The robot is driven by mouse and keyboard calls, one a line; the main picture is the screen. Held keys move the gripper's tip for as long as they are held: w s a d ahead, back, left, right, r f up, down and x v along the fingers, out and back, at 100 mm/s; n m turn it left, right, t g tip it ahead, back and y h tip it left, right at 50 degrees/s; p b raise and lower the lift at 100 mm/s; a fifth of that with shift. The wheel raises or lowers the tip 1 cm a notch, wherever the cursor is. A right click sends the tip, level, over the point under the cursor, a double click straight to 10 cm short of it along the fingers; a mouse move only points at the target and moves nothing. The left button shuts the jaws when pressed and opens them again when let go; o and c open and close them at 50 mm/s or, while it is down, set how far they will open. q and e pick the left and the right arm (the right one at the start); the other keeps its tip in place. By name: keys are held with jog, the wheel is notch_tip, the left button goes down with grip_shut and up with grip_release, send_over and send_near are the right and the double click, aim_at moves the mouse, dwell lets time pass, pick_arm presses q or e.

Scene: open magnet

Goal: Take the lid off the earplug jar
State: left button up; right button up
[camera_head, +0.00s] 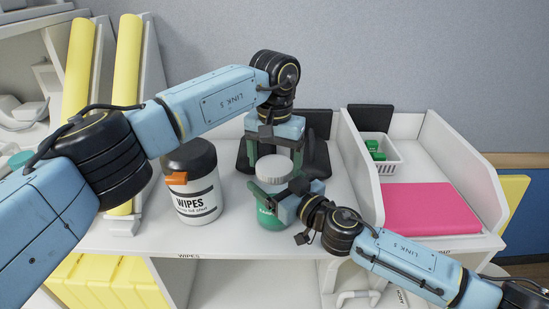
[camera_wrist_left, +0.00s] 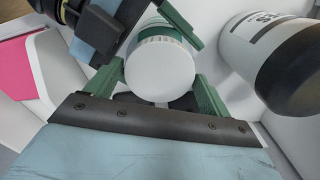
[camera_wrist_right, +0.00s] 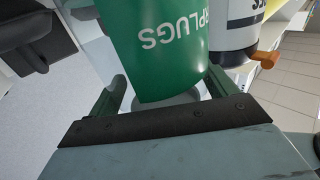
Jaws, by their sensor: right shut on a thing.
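The earplug jar is a green tub (camera_head: 268,220) with a ribbed white lid (camera_head: 274,168), upright on the white desk. The lid sits on the jar and also shows from above in the left wrist view (camera_wrist_left: 160,70). My right gripper (camera_head: 273,200) is shut on the jar's body below the lid; the green side with upside-down "PLUGS" lettering fills the right wrist view (camera_wrist_right: 160,45). My left gripper (camera_head: 275,150) points down over the jar. It is open, with one finger on each side of the lid (camera_wrist_left: 160,76). Small gaps appear between fingers and lid.
A white wipes canister (camera_head: 196,190) with a black cap stands left of the jar. A dark stand (camera_head: 318,160) is behind it. Right of a white divider are a pink folder (camera_head: 430,208) and a white basket (camera_head: 378,155) with green items.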

pick_arm(q)
jog(key=c, duration=0.7)
jog(key=n, duration=0.6)
jog(key=shift+n, duration=0.4)
jog(key=n, duration=0.7)
jog(key=shift+r, duration=0.1)
jog(key=n, duration=0.3)
jog(key=shift+n, duration=0.4)
jog(key=n, duration=0.3)
jog(key=shift+n, duration=0.3)
jog(key=n, duration=0.3)
jog(key=shift+n, duration=0.4)
jog(key=n, duration=0.3)
jog(key=shift+n, duration=0.3)
jog(key=n, duration=0.5)
jog(key=shift+n, duration=0.3)
jog(key=n, duration=1.4)
jog(key=shift+d, duration=0.1)
jog(key=shift+c, duration=0.2)
jog(key=n, duration=0.6)
jog(key=shift+r, duration=0.1)
